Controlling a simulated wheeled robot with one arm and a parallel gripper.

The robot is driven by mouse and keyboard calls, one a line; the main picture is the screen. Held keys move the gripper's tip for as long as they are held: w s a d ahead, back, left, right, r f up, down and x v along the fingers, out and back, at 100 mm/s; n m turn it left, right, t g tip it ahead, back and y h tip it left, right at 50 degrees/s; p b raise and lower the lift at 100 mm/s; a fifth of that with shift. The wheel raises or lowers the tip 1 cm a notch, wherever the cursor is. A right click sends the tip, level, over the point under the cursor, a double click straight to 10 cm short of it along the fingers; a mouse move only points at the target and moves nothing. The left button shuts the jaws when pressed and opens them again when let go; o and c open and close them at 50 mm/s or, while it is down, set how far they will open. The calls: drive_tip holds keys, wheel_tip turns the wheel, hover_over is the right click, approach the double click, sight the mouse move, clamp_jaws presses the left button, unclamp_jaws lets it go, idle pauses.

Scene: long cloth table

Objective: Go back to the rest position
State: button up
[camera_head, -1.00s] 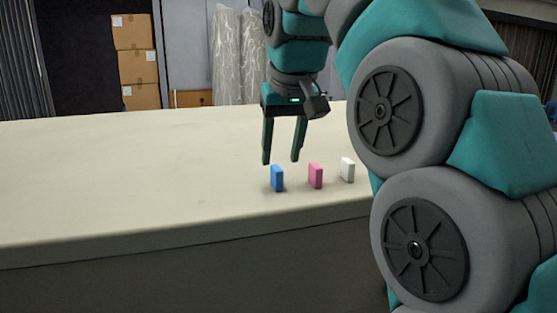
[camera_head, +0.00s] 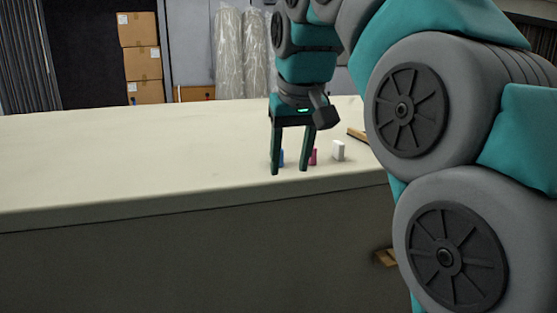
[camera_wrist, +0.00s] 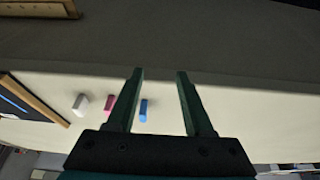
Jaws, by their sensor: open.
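My gripper (camera_head: 289,171) is open and empty, fingers pointing down, in front of the blocks in the head view. Its two fingers also show in the wrist view (camera_wrist: 159,72), with nothing between the tips. A blue block (camera_head: 282,158) stands on the table, partly hidden behind a finger. A pink block (camera_head: 313,158) stands to its right, partly covered by the other finger. A white block (camera_head: 338,150) stands farther right.
The long pale table (camera_head: 120,160) is clear to the left of the blocks. A wood-edged board (camera_wrist: 38,98) lies beyond the white block in the wrist view. A wooden piece (camera_head: 386,257) shows low by the table's front. Cardboard boxes (camera_head: 141,60) are stacked behind.

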drive_tip(key=s+d+f+m+g, duration=0.1)
drive_tip(key=s+d+f, duration=0.3)
drive_tip(key=s+f, duration=0.5)
drive_tip(key=s+d+f+m+g, duration=0.1)
drive_tip(key=s+d+f, duration=0.3)
drive_tip(key=s+f, duration=0.6)
drive_tip(key=s+d+f+m+g+h, duration=0.1)
drive_tip(key=s+d+f+g, duration=0.2)
drive_tip(key=s+f, duration=0.6)
wheel_tip(320, 180, down, 4)
drive_tip(key=shift+s+d+f+g, duration=0.25)
drive_tip(key=shift+s+d+g, duration=0.1)
drive_tip(key=shift+d, duration=0.6)
